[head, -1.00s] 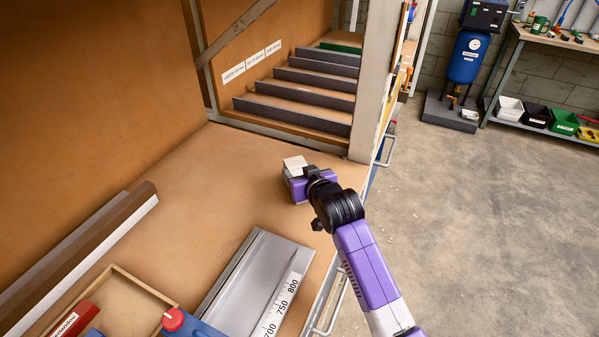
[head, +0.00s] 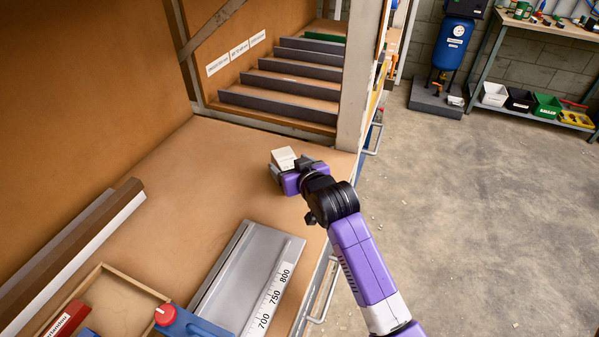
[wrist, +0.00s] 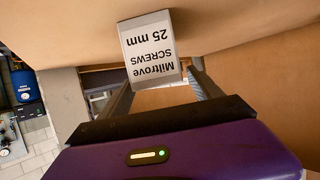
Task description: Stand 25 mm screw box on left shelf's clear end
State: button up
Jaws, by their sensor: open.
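The 25 mm screw box (head: 284,157) is a small white carton. In the wrist view the box (wrist: 151,48) shows its "Miltrove SCREWS 25 mm" label upside down. It looks upright over the far, bare part of the brown shelf surface (head: 215,160); the frames do not clearly show whether its base touches. My gripper (wrist: 163,82) is open, its two fingers apart on either side of the box's near end. In the head view my gripper (head: 281,171) is low over the surface, at the box's near right.
A long bar (head: 90,240) lies left.

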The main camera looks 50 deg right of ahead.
jog(key=v, duration=0.9)
jog(key=shift+s+r, duration=0.2)
jog(key=shift+s, duration=0.1)
